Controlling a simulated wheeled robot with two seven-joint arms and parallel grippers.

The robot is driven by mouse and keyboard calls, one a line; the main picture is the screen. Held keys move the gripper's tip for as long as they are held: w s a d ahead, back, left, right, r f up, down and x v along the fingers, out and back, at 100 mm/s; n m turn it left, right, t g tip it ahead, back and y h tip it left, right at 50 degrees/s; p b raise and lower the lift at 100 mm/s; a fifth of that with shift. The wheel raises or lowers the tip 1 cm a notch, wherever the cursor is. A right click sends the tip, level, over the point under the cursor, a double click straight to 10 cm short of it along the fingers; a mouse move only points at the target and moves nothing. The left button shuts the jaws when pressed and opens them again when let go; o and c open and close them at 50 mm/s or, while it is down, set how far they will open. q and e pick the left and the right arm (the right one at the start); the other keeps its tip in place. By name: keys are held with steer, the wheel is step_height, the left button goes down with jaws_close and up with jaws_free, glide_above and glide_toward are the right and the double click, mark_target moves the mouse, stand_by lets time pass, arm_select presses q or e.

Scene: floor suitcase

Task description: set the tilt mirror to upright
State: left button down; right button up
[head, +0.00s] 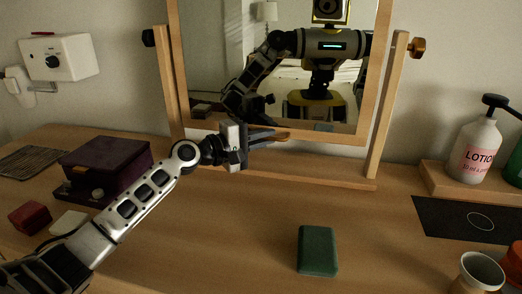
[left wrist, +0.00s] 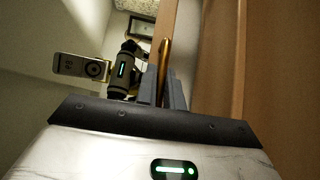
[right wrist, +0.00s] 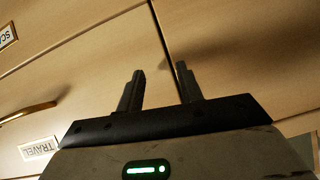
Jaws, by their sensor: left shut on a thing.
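The tilt mirror (head: 268,131) has a wooden frame and hangs between two posts of a wooden stand (head: 387,115) on the dresser top. A brass knob (head: 417,47) is at the right post and a dark knob (head: 148,37) at the left. My left gripper (head: 279,136) is at the middle of the mirror's bottom rail, shut on a thin brass pull (left wrist: 165,52). How far the mirror tilts is hard to judge. My right gripper (right wrist: 160,88) is open and empty in front of drawer fronts, outside the head view.
A dark purple box (head: 105,165), a red box (head: 30,217) and a green box (head: 318,250) stand on the dresser (head: 230,230). A lotion bottle (head: 474,150) and a white cup (head: 478,272) are at right. The drawers carry labels, one reading TRAVEL (right wrist: 39,149).

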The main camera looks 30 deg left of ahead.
arm_select(q)
steer(key=c, duration=1.5)
jaws_free()
steer(key=shift+c, duration=0.2)
steer(key=b+v, duration=0.2)
steer(key=v, duration=1.4)
steer(key=shift+b, duration=0.3)
steer(key=shift+a, duration=0.1)
